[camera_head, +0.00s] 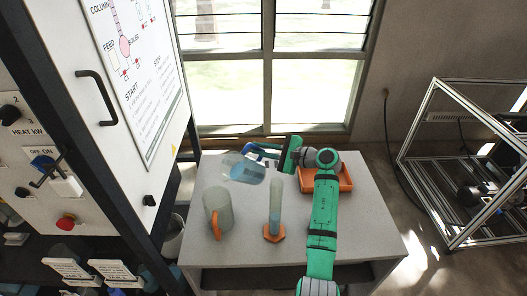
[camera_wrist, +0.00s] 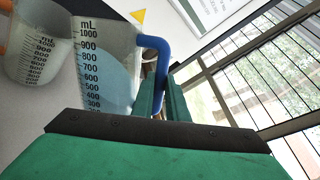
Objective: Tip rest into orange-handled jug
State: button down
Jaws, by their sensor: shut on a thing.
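The orange-handled jug (camera_head: 217,211) stands upright on the grey table, its orange handle toward the front. My gripper (camera_head: 284,152) is shut on the blue handle of a second clear jug (camera_head: 243,168), held tilted above the table behind and to the right of the orange-handled jug. The blue-handled jug (camera_wrist: 108,62) holds bluish liquid, and its mouth leans left. The orange-handled jug also shows in the wrist view (camera_wrist: 38,52), at the upper left. A measuring cylinder (camera_head: 275,205) with an orange base stands right of the orange-handled jug, with some bluish liquid in it.
An orange tray (camera_head: 341,183) lies at the back right of the table (camera_head: 240,255), behind my arm. A tall control panel (camera_head: 95,130) stands close on the left. A metal frame (camera_head: 470,160) stands on the floor at the right. The table's front right is clear.

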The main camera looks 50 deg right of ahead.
aim_at(253, 146)
jog(key=shift+w+a+r+n+h, duration=0.1)
jog(key=shift+a+r+n+h, duration=0.3)
jog(key=shift+a+r+n, duration=0.75)
jog(key=shift+s+a+r, duration=0.2)
jog(key=shift+a+r, duration=0.35)
jog(key=shift+r, duration=0.25)
jog(key=shift+a+r+g, duration=0.15)
jog(key=shift+r+g, duration=0.1)
jog(key=shift+g, duration=0.05)
jog(key=shift+a+r+n+h, duration=0.25)
jog(key=shift+n+h, duration=0.05)
jog(key=shift+n, duration=0.05)
jog(key=shift+r, duration=0.1)
jog(key=shift+a+r+n, duration=0.4)
jog(key=shift+a, duration=0.05)
jog(key=shift+r, duration=0.1)
